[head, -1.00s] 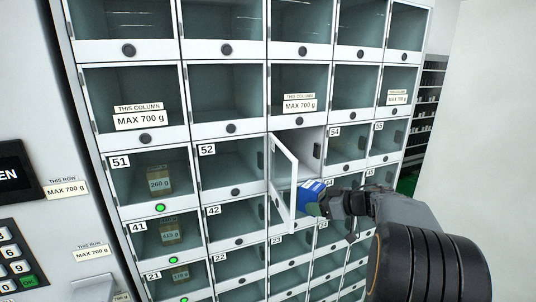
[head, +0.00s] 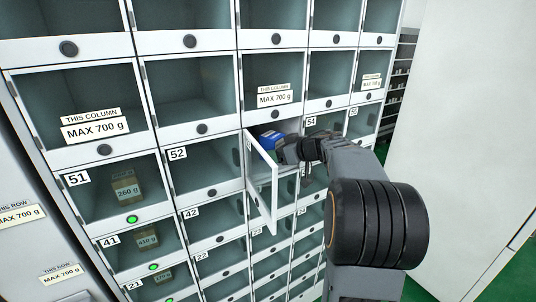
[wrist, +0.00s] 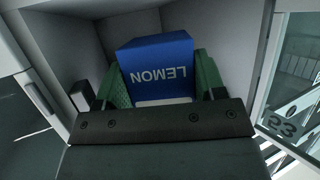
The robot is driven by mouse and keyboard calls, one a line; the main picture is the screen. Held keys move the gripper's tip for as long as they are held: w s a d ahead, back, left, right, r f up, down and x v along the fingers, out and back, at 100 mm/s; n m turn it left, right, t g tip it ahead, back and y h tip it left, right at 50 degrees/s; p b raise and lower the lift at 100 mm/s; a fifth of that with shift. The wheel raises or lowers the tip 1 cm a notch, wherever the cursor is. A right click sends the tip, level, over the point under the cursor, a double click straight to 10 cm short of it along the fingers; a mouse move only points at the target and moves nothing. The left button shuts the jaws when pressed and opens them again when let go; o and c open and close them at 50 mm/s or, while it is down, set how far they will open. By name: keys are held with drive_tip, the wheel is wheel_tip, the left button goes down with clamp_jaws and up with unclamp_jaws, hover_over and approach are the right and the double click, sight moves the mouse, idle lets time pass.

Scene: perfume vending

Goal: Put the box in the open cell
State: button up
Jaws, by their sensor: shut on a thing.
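The blue box (head: 269,139) is at the mouth of the open cell (head: 289,113), in the middle column of the locker wall. In the wrist view the box (wrist: 157,62) carries the word LEMON, upside down. My gripper (head: 281,146) is shut on it, with one green finger on each side (wrist: 157,80). The cell's pale walls (wrist: 215,25) surround the box in the wrist view. The glazed door (head: 262,190) is swung outward on its left hinge and partly covers the box and opening. The box's underside is hidden.
The open door with its 53 label (wrist: 283,122) stands close beside my gripper in the wrist view. Closed cells surround the opening. Cells 51 (head: 125,192), 41 and 21 hold boxes and show green lights. A keypad cabinet side (head: 30,235) is at the left.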

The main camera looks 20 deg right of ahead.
drive_tip(key=shift+w+a, duration=0.35)
drive_tip(key=shift+w, duration=0.3)
drive_tip(key=shift+w+a, duration=0.3)
drive_tip(key=shift+w, duration=0.35)
drive_tip(key=shift+w+a+f+p, duration=0.2)
drive_tip(key=shift+w+f, duration=0.05)
drive_tip(key=shift+f, duration=0.35)
drive_tip(key=shift+w+a+f+p, duration=0.15)
drive_tip(key=shift+w+f+p, duration=0.1)
drive_tip(key=shift+f, duration=0.9)
drive_tip(key=shift+f, duration=0.15)
drive_tip(key=o, duration=1)
drive_tip(key=b+v, duration=0.2)
drive_tip(key=v, duration=1)
drive_tip(key=shift+s+d, duration=0.1)
